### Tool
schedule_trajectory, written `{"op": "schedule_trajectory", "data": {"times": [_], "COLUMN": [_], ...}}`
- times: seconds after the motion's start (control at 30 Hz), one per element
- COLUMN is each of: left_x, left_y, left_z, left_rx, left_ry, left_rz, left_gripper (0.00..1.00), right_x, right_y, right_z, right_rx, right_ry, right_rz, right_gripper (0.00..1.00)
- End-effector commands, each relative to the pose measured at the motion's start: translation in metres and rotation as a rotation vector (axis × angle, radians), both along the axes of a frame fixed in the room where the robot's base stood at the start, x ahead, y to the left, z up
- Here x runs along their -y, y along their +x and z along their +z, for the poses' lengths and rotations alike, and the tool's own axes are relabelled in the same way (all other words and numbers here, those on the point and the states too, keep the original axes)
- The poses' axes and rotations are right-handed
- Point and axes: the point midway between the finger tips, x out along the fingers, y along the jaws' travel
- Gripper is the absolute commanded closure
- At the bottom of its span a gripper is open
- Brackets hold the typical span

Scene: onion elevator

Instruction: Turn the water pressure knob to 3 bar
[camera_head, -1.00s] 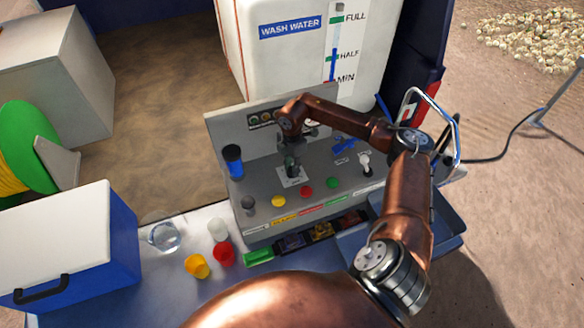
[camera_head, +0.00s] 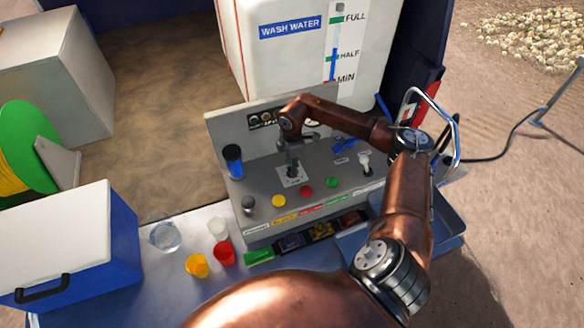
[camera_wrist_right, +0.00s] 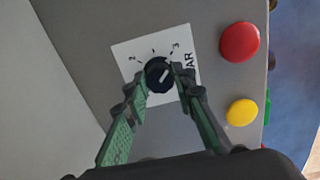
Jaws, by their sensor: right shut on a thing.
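The water pressure knob (camera_wrist_right: 159,75) is a round black dial with a white pointer line. It sits on a white card (camera_wrist_right: 128,60) with tick marks, numbers and the letters BAR. In the right wrist view the pointer slants to the upper right, roughly toward the 3 mark. My right gripper (camera_wrist_right: 160,78) has its green-padded fingers closed on either side of the knob. In the head view my right gripper (camera_head: 292,165) reaches down onto the knob's white card (camera_head: 299,181), hiding much of the knob. My left gripper is not in view.
Cups and a blue box (camera_head: 120,240) stand to the left. The white wash water tank (camera_head: 290,60) is behind.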

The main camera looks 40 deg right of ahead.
Motion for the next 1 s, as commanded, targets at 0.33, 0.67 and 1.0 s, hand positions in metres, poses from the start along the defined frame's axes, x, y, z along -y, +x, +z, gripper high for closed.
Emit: {"op": "schedule_trajectory", "data": {"times": [0.33, 0.67, 1.0], "left_x": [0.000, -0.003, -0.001], "left_y": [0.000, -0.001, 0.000], "left_z": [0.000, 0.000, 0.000], "left_rx": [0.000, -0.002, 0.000], "left_ry": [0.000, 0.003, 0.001], "left_rz": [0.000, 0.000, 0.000], "left_gripper": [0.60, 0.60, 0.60], "right_x": [0.001, 0.000, 0.001], "right_y": [0.001, 0.001, 0.002], "right_z": [0.001, 0.005, 0.067], "right_rx": [0.002, 0.002, 0.006], "right_ry": [-0.002, -0.001, -0.002], "right_rz": [0.000, 0.001, 0.000], "right_gripper": [0.59, 0.59, 0.59]}}
